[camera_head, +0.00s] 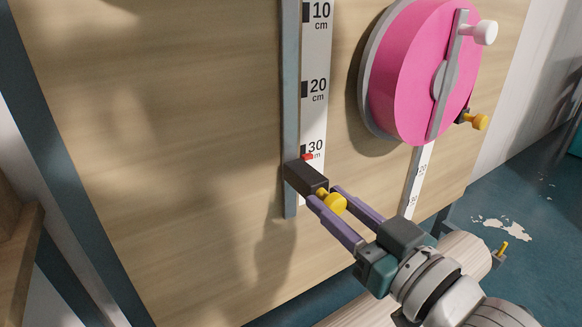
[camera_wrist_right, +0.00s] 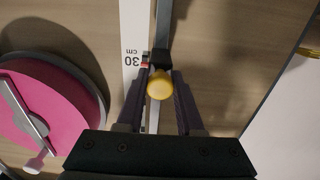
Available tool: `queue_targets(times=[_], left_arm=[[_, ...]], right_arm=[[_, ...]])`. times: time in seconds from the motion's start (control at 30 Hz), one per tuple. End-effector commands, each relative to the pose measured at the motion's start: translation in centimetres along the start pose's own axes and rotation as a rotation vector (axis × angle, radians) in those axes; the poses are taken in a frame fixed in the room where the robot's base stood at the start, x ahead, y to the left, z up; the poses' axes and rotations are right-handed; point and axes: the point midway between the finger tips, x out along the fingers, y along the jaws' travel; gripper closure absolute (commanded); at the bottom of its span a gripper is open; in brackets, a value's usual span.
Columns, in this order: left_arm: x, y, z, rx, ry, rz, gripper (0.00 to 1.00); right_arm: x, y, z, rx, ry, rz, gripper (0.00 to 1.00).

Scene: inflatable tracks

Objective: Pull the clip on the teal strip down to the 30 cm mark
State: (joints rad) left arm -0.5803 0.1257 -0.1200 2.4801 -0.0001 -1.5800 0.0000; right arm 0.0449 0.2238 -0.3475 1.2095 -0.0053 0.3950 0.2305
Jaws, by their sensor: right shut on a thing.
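The clip is a black block (camera_head: 305,177) with a yellow knob (camera_head: 334,205) and a small red pointer (camera_head: 308,156). It sits on the grey-teal strip (camera_head: 290,90) beside a white scale. The red pointer is level with the lower part of the 30 cm mark (camera_head: 305,149) or just below it. My right gripper (camera_head: 325,198) is shut on the clip, its purple fingers on either side of the yellow knob. The wrist view shows the knob (camera_wrist_right: 159,85) between the fingers, with the "30 cm" print (camera_wrist_right: 132,57) beside it. My left gripper is not in view.
A pink wheel (camera_head: 405,75) with a white handle (camera_head: 485,32) stands to the right on the wooden board (camera_head: 180,120). A second scale (camera_head: 418,180) with another yellow knob (camera_head: 480,121) is beside it. The board left of the strip is clear.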

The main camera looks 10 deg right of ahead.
Motion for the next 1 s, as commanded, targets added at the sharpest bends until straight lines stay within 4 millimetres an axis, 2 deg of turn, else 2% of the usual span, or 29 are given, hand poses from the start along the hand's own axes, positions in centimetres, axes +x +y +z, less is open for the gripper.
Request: queue_targets(times=[0.07, 0.1, 0.2, 0.43, 0.53, 0.9, 1.0], left_arm=[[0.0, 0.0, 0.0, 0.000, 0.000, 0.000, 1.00], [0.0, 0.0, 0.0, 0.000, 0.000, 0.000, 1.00], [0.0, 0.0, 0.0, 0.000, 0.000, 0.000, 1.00], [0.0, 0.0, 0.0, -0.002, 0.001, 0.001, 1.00], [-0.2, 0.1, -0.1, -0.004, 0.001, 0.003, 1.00], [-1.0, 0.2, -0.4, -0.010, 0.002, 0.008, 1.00], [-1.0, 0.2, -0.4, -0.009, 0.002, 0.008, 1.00]], right_arm=[[0.0, 0.0, 0.0, 0.000, 0.000, 0.000, 1.00], [0.0, 0.0, 0.0, 0.000, 0.000, 0.000, 0.61], [0.0, 0.0, 0.0, 0.000, 0.000, 0.000, 0.52], [-0.1, 0.0, 0.0, 0.000, 0.000, 0.000, 0.52], [-0.8, 0.0, 0.0, 0.001, -0.002, 0.000, 0.52], [-7.7, 0.0, 0.0, 0.000, -0.003, 0.000, 0.52], [-9.0, 0.0, 0.0, 0.000, -0.002, 0.000, 0.52]])
